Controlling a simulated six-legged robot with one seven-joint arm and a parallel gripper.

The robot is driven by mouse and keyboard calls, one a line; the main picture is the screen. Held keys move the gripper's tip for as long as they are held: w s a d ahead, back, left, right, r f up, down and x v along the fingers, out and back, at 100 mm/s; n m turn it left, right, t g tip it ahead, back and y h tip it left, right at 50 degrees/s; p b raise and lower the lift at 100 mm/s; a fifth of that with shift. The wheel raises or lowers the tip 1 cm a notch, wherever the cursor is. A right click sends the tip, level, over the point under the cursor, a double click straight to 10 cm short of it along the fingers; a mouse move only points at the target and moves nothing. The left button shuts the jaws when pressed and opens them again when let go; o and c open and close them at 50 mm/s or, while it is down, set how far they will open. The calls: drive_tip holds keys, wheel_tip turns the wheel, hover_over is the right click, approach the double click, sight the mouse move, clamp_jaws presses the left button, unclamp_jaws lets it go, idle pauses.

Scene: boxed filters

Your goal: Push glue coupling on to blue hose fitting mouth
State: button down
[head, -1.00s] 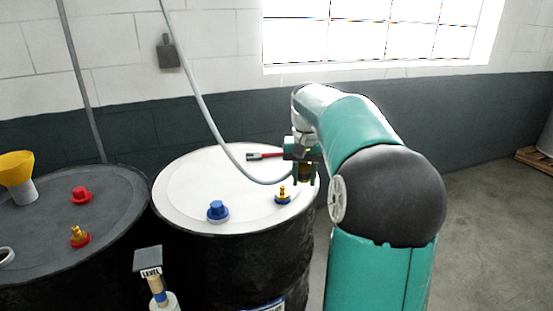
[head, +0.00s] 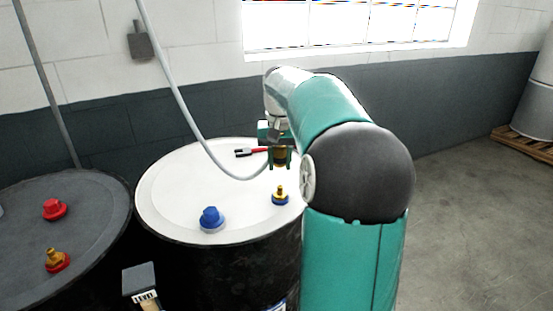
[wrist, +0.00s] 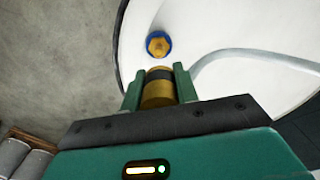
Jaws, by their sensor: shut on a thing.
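The glue coupling (head: 280,157), a brass-coloured cylinder with a dark band, is held in my gripper (head: 280,163). The grey hose (head: 190,115) hangs from above and runs to the coupling. In the wrist view the coupling (wrist: 158,92) sits between both green fingers. The blue hose fitting (head: 280,196), a brass mouth on a blue base, stands upright near the right rim of the white drum top. My gripper is above the fitting, with a visible gap. The wrist view shows the fitting (wrist: 158,44) just beyond the coupling, apart from it.
The white drum top (head: 170,190) also bears a blue cap (head: 210,218) and a red-handled tool (head: 252,152) behind my gripper. A dark drum (head: 20,220) at left bears a red cap (head: 54,209) and a brass fitting on red (head: 57,260). A small labelled stand (head: 140,280) is in front.

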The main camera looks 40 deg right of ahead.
sight(280, 187)
drive_tip(key=shift+s, duration=0.2)
drive_tip(key=shift+w, duration=0.2)
drive_tip(key=shift+s+a, duration=0.1)
drive_tip(key=shift+s, duration=0.1)
drive_tip(key=shift+w+f, duration=0.1)
drive_tip(key=shift+f, duration=2.8)
drive_tip(key=shift+f, duration=1.2)
drive_tip(key=c, duration=1)
unclamp_jaws()
